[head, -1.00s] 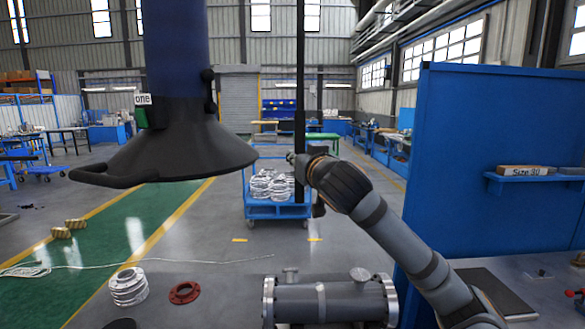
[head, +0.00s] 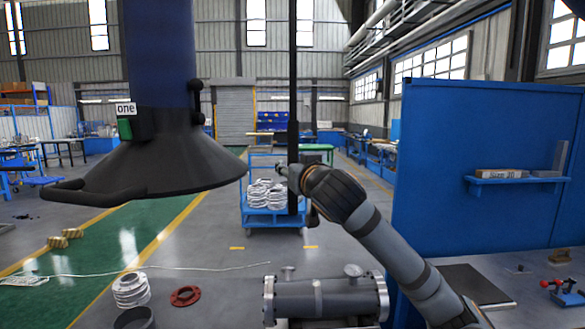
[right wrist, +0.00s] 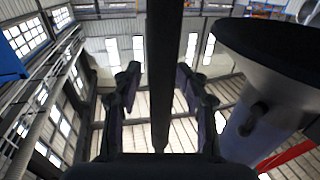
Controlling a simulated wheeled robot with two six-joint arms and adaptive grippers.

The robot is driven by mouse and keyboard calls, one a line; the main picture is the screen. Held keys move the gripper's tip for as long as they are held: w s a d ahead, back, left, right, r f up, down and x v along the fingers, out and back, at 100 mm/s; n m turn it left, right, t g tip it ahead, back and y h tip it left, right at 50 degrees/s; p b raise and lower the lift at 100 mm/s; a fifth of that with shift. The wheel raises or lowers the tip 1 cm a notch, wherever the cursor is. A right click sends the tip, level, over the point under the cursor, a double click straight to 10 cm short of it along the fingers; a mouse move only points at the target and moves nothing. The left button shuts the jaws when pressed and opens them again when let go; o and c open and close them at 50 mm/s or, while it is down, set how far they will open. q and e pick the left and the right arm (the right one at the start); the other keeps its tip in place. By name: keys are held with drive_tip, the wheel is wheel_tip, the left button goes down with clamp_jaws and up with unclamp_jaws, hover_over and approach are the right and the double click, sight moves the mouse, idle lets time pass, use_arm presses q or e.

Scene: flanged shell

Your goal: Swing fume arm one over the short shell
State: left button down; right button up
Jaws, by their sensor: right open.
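Fume arm one is a dark blue hanging duct with a wide black hood (head: 150,160), a green box and a label "one", at the left of the head view. A hood also fills the upper right of the right wrist view (right wrist: 280,50). A grey flanged shell (head: 340,299) lies at the bottom centre; I cannot tell if it is the short one. My right gripper (head: 285,172) is right of the hood, apart from it. In the right wrist view its open fingers (right wrist: 158,90) appear on either side of a black vertical pole (head: 293,95); contact is unclear. My left gripper is out of view.
A blue partition (head: 480,130) with a small shelf stands at the right. A blue cart (head: 275,217) with silver flanged parts is behind my right gripper. A red ring (head: 185,296) and a stack of pale rings (head: 131,290) are at the lower left. Floor beyond is mostly open.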

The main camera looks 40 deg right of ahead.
sight(295, 123)
wheel_tip(295, 123, up, 9)
drive_tip(key=shift+a+r, duration=0.15)
drive_tip(key=shift+r, duration=0.35)
drive_tip(key=shift+f, duration=0.1)
idle(0.7)
